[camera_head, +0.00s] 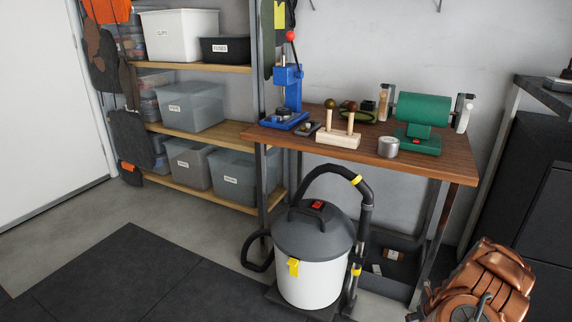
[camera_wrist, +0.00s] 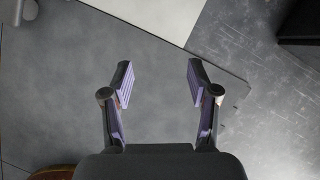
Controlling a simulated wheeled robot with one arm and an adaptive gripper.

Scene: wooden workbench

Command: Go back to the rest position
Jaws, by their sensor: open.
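My gripper (camera_wrist: 160,84) is open and empty in the wrist view, its two purple-padded fingers wide apart. Below it are grey floor (camera_wrist: 70,90) and a pale panel edge at the top; nothing lies between the fingers. In the head view, a copper-coloured part of my arm (camera_head: 490,285) shows at the lower right, in front of the workbench (camera_head: 455,165). The fingers are not visible in the head view.
A grey-and-white vacuum (camera_head: 313,275) with a black hose stands before the bench. A blue press (camera_head: 288,90), a wooden tool stand (camera_head: 338,139), a metal tin (camera_head: 388,147) and a green machine (camera_head: 422,112) stand on top. Shelves (camera_head: 205,132) hold bins at left. Floor at lower left is clear.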

